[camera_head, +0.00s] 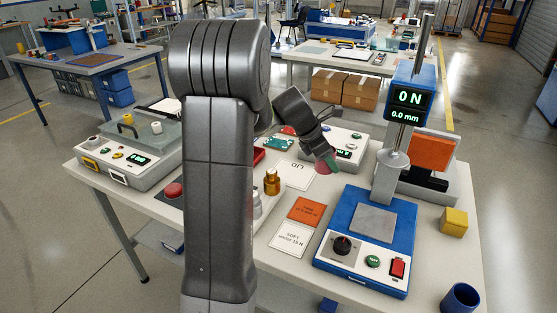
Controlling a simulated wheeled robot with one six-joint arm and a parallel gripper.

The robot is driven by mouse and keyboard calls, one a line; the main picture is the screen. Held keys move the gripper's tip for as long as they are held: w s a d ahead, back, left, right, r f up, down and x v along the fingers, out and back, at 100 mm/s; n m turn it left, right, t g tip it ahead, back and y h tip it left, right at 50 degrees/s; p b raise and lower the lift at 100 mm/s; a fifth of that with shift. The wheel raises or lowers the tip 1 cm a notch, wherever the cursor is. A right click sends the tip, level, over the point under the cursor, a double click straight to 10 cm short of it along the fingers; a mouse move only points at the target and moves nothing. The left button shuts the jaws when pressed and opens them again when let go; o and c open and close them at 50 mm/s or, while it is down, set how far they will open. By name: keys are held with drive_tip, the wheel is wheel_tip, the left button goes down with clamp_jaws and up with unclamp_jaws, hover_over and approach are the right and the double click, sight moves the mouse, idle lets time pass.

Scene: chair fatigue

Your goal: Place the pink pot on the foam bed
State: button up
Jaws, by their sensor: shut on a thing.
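My gripper (322,154) is a dark grey hand reaching down over the middle of the table, right of my arm. It is shut on a small pinkish thing, the pink pot (327,168), of which only a little shows at the fingertips. The pot is above or close to a white card marked LID (297,174); its exact height is unclear. I cannot tell for sure which thing is the foam bed. A blue test stand with a grey square pad (373,223) is at the right, under a round pressing disc. An orange slab (431,151) leans behind it.
Left, a grey control box (125,150) stands on the table (283,255). A white device (345,145) is behind my gripper. My arm hides part of the table.

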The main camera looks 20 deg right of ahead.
wheel_tip(320, 180, down, 10)
drive_tip(key=shift+r+b, duration=0.1)
drive_tip(key=shift+b, duration=0.35)
drive_tip(key=shift+r, duration=0.1)
drive_tip(key=o, duration=0.5)
drive_tip(key=shift+f, duration=0.2)
drive_tip(key=o, duration=0.5)
drive_tip(key=shift+c, duration=0.2)
drive_tip(key=shift+r, duration=0.2)
